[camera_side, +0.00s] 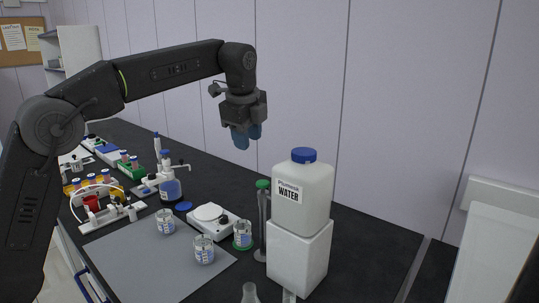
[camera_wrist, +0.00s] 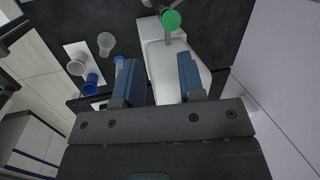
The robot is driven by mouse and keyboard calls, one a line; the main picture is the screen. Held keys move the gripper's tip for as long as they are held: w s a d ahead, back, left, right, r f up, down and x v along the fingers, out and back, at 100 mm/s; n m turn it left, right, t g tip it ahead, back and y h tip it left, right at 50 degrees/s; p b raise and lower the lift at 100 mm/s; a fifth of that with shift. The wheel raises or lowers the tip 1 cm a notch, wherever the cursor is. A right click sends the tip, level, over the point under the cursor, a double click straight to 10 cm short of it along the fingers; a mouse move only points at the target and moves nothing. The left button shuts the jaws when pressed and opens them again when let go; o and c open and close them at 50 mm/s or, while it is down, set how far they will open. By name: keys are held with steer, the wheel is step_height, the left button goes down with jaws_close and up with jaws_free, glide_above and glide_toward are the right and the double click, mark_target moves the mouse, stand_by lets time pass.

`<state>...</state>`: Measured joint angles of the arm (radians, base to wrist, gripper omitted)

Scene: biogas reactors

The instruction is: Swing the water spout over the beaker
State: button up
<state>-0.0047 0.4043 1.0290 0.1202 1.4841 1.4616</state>
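The white water jug (camera_side: 303,193), with a blue cap and a "WATER" label, stands on a white block (camera_side: 298,258). A slim grey post with a green top (camera_side: 263,185) stands upright just left of the jug. In the wrist view, the green disc (camera_wrist: 171,20) shows with a short grey piece below it, probably the spout; its direction is unclear. My gripper (camera_side: 246,137) is up and left of the jug, fingers down, touching nothing. In the wrist view its blue fingers (camera_wrist: 160,78) are apart and empty. I cannot tell which vessel is the beaker.
Clear glassware (camera_side: 250,292) is cut off at the front edge; clear cups (camera_wrist: 105,42) show in the wrist view. Labelled jars (camera_side: 204,249), a white scale (camera_side: 213,220) and a blue-topped bottle (camera_side: 170,185) stand left of the jug. The grey mat (camera_side: 150,265) has free room.

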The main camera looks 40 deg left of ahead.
steer(key=shift+w+a+f+m+g+y, duration=0.1)
steer(key=shift+w+a+f+m+g, duration=0.25)
steer(key=shift+w+f+m, duration=1.75)
steer(key=shift+w+a+f+m+g+y, duration=0.1)
steer(key=shift+w+a+f+m, duration=0.7)
steer(key=shift+f, duration=2.5)
steer(key=shift+w+a+f+m+g+y, duration=0.2)
steer(key=shift+w+f+m, duration=0.6)
steer(key=shift+w+f, duration=1.55)
steer(key=shift+s+f, duration=0.3)
steer(key=shift+s, duration=0.15)
steer(key=shift+s, duration=0.1)
steer(key=shift+a, duration=0.1)
